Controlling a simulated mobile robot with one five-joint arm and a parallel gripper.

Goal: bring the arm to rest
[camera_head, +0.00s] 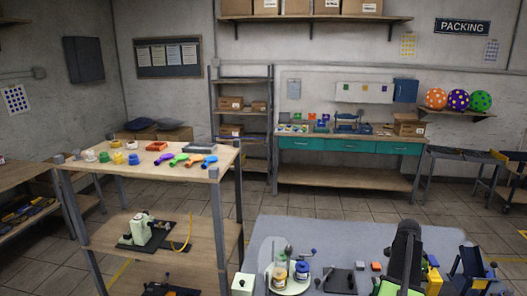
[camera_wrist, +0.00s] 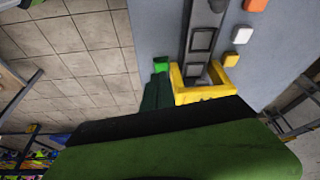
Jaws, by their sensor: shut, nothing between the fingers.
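My arm, black and green, stands at the lower right of the head view over the near grey table (camera_head: 330,235). Its end is partly cut off by the lower edge there. In the wrist view my gripper (camera_wrist: 160,68) shows as a narrow dark green piece with a bright green tip. It is shut and holds nothing. A yellow open-topped holder (camera_wrist: 205,92) shows just right of it; I cannot tell whether they touch. The large green and black body across the bottom of the wrist view hides what lies beneath.
The near table bears a round tray with jars (camera_head: 290,284), a dark plate (camera_head: 340,281) and small coloured blocks (camera_head: 375,266). Orange and white pieces (camera_wrist: 242,35) lie beside a dark strip (camera_wrist: 203,40). A wooden shelf table (camera_head: 130,173) stands left. Tiled floor (camera_head: 340,203) is open behind.

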